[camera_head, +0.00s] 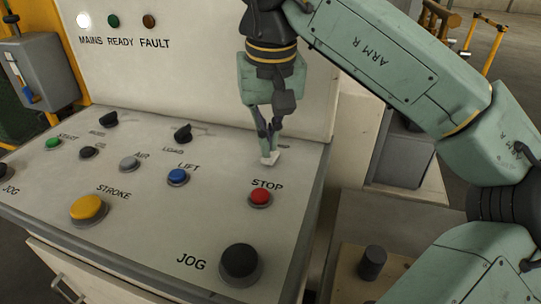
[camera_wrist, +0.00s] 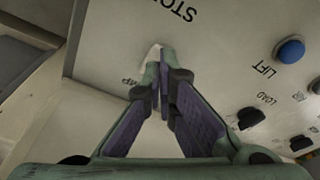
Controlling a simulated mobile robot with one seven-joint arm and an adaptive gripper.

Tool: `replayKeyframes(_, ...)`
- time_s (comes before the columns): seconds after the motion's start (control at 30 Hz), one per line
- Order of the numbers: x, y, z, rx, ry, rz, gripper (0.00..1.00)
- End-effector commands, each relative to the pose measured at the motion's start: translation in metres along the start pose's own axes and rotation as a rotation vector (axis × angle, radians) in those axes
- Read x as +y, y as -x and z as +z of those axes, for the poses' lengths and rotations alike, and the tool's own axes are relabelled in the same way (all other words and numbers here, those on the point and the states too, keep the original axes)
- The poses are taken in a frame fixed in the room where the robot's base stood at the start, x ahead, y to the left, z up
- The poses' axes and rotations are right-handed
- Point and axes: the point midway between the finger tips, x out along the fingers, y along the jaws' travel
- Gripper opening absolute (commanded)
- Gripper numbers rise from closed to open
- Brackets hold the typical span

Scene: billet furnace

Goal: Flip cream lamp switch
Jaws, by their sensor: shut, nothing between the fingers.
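The cream lamp switch (camera_head: 271,158) is a small pale piece on the sloping control panel, behind the red STOP button. My gripper (camera_head: 268,146) points down at it, with its fingertips at or just above the switch; I cannot tell whether they touch. In the wrist view the shut fingers (camera_wrist: 166,62) meet in front of the cream switch (camera_wrist: 153,51) and hide most of it. Part of the lamp label, ending in "MP", shows beside the fingers.
The red STOP button (camera_head: 260,197) is just in front of my gripper. The blue LIFT button (camera_head: 178,177), black LOAD knob (camera_head: 183,133) and black JOG button (camera_head: 240,262) are on the same panel. The upright lamp panel (camera_head: 200,60) stands close behind my gripper.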

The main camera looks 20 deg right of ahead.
Motion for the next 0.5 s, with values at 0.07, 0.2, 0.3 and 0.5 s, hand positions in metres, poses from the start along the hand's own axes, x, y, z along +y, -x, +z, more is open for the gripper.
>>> replayKeyframes(0.07,0.0,0.0,0.0,0.0,0.0,0.0,0.0)
replayKeyframes(0.2,0.0,-0.0009,0.0001,0.0,0.0,0.0,0.0)
replayKeyframes(0.3,0.0,-0.0023,0.0003,0.0,0.0,0.0,0.0)
replayKeyframes(0.5,0.0,-0.0054,0.0008,0.0,0.0,0.0,0.0)
